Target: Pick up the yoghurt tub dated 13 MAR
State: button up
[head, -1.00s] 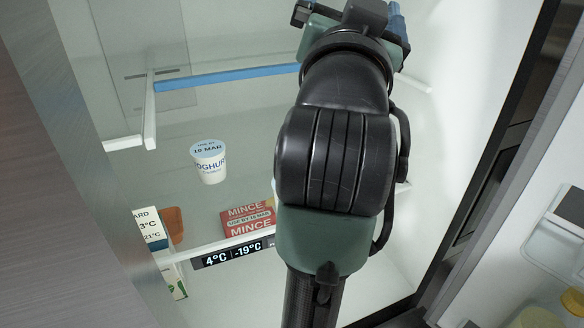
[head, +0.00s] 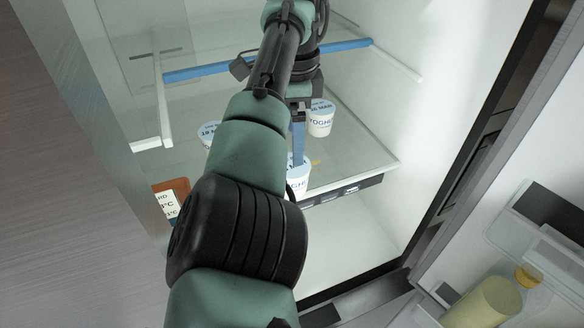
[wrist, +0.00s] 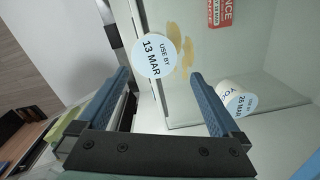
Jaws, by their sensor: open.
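The yoghurt tub dated 13 MAR (wrist: 155,57) shows its pale blue lid in the wrist view, just beyond and between my fingertips. In the head view a white tub (head: 299,180) stands near the shelf's front edge, partly behind my arm and finger; its date is not readable there. My gripper (wrist: 160,76) is open, with blue fingers either side and nothing held. It also shows from the side in the head view (head: 297,140), above that front tub. A tub dated 26 MAR (wrist: 237,101) is by the right finger and at the back right in the head view (head: 321,118).
Another tub (head: 209,131) stands left of my arm, partly hidden. A brown item and a label card (head: 168,205) are at the shelf's front left. Yellow patches (wrist: 183,70) lie beside the 13 MAR tub. A red mince pack (wrist: 220,12) is beyond. The fridge wall is right.

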aim_at(292, 165)
jog(key=shift+s+a, duration=0.25)
jog(key=shift+a, duration=0.05)
jog(key=shift+s+f, duration=0.1)
jog(key=shift+f, duration=0.3)
jog(key=shift+f+p, duration=1.95)
jog(key=shift+f, duration=1.4)
jog(key=c, duration=1.3)
